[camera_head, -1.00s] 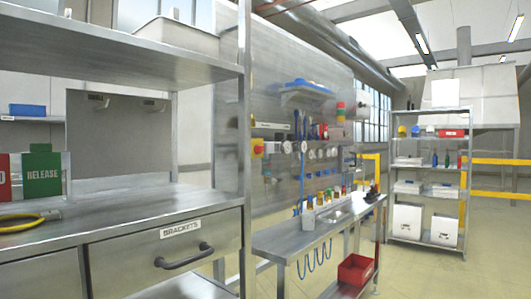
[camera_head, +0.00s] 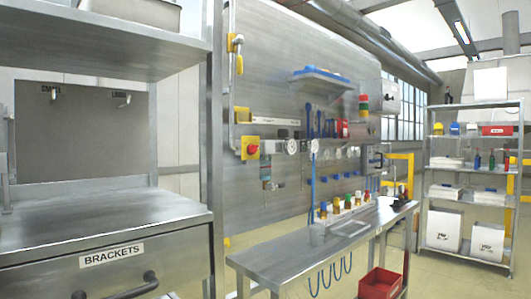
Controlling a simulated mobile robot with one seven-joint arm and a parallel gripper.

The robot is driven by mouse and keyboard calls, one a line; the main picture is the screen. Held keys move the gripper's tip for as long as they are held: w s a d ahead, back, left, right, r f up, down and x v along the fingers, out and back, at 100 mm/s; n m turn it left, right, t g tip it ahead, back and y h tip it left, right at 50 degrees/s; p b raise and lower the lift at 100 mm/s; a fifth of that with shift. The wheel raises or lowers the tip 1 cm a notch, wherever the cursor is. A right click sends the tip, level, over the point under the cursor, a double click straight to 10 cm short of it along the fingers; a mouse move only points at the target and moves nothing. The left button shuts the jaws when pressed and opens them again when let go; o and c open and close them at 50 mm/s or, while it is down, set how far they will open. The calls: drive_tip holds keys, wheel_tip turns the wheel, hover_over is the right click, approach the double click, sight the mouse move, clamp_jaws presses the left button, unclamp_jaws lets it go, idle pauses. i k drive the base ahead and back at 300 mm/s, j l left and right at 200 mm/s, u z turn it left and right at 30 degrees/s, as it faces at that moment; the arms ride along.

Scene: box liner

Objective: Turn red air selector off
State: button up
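On the grey wall panel (camera_head: 290,60), a round red knob (camera_head: 252,149) sits on a yellow square plate. I cannot tell whether it is the red air selector. Round white-faced gauges (camera_head: 292,147) and small fittings run in a row to its right. A red item (camera_head: 342,129) is beside dark blue hanging tools on the panel, too small to identify. No selector's position can be read from here. My gripper is not in view.
A steel bench (camera_head: 275,262) with several colored-top bottles (camera_head: 345,203) stands below the panel. A drawer unit labelled BRACKETS (camera_head: 40,270) and a shelf post (camera_head: 211,120) are close at left. A red bin (camera_head: 380,283) is low right. A stocked rack (camera_head: 470,180) stands farther right.

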sight(251, 149)
drive_tip(key=i+l, duration=0.25)
drive_tip(key=i+l+u, duration=0.1)
drive_tip(key=i+l, duration=0.15)
drive_tip(key=l, duration=0.15)
drive_tip(key=i+l, duration=0.25)
drive_tip(key=l, duration=0.15)
drive_tip(key=i+l+u, duration=0.15)
drive_tip(key=l, duration=0.2)
drive_tip(key=i+l, duration=0.3)
drive_tip(key=i+u, duration=0.1)
drive_tip(key=i, duration=0.4)
